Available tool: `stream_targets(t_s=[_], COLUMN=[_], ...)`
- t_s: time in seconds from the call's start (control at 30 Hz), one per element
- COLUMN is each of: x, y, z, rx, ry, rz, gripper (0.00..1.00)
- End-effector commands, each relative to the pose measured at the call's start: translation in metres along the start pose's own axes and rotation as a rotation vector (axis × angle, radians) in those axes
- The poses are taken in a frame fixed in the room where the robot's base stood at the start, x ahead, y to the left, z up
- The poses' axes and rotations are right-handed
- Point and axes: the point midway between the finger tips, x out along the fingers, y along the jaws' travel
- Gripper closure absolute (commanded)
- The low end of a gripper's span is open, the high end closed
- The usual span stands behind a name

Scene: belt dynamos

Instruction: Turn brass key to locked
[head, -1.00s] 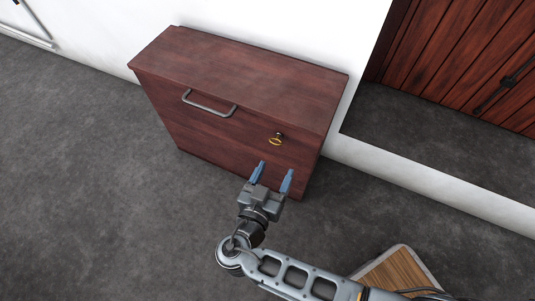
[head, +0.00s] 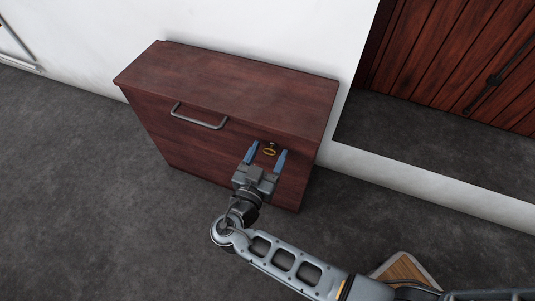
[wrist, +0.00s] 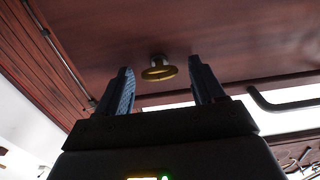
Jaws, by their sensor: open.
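The brass key (head: 270,152) sticks out of a dark lock on the front of a dark red wooden cabinet (head: 235,85). In the wrist view the key's ring-shaped bow (wrist: 159,73) shows between and beyond the two fingers. My gripper (head: 266,157) is open, with its blue fingers pointing at the cabinet front, one on each side of the key in the picture. It also shows in the wrist view (wrist: 162,80), where no finger visibly touches the key.
A grey bar handle (head: 199,118) is on the cabinet front, left of the key. A white wall stands behind the cabinet. A plank door (head: 455,65) and a low white ledge (head: 430,180) are at right. Grey floor (head: 100,220) is clear at left.

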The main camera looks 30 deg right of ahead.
Motion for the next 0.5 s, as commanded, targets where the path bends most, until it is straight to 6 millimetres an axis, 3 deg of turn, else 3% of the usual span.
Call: stream_targets(t_s=[0.17, 0.5], x=[0.0000, -0.0002], y=[-0.0002, -0.0002], z=[-0.0002, -0.0002], rx=[0.000, 0.000], ry=[0.000, 0.000], rz=[0.000, 0.000], gripper=[0.32, 0.64])
